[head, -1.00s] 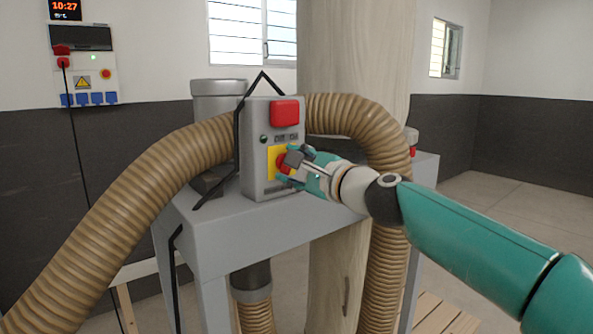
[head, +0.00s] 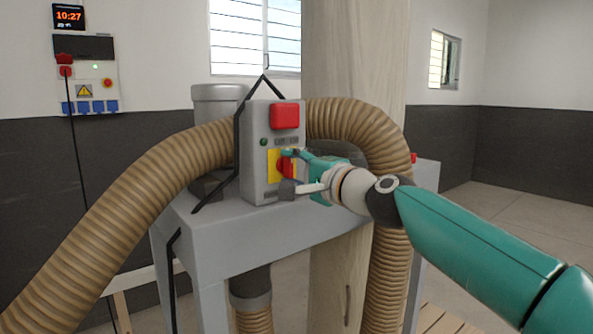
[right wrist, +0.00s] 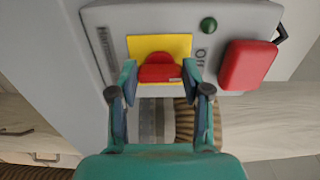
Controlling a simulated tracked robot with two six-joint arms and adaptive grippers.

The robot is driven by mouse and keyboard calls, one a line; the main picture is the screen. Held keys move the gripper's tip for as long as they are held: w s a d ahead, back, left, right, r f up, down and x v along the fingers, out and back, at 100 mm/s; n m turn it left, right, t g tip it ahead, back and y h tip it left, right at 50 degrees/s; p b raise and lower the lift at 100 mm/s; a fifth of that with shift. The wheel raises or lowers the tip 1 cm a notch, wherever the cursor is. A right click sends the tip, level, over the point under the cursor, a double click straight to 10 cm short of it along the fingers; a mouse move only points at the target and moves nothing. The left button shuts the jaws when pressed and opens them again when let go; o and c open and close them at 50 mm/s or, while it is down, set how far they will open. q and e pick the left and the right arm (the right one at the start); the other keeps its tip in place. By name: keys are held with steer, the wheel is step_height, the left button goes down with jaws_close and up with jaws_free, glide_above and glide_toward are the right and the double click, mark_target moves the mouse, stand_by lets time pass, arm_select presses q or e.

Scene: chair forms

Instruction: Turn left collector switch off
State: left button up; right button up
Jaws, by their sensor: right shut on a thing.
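The collector switch is a red rotary knob (head: 286,167) on a yellow plate (head: 272,165), on the front of a grey control box (head: 256,150). My right gripper (head: 289,170) is shut on the knob, one finger above it and one below in the head view. In the right wrist view the red knob (right wrist: 158,68) lies between the fingertips of my right gripper (right wrist: 160,78), on the yellow plate (right wrist: 150,44). A label reading like "Off" stands beside the plate there. Part of the knob is hidden by the fingers. My left gripper is out of view.
A red button cover (head: 285,115) and a small green lamp (head: 264,142) sit above the knob. Ribbed brown hoses (head: 140,190) curve around both sides of the box. The box stands on a grey stand (head: 290,228). A wall panel (head: 88,85) hangs at the far left.

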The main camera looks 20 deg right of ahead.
steer(key=shift+a+f, duration=0.15)
steer(key=shift+f, duration=0.15)
steer(key=o, duration=1.2)
steer(key=shift+r, duration=0.1)
steer(key=shift+c, duration=0.2)
steer(key=shift+s+r, duration=0.1)
steer(key=shift+s+d, duration=0.25)
steer(key=v, duration=1.1)
steer(key=shift+s, duration=0.1)
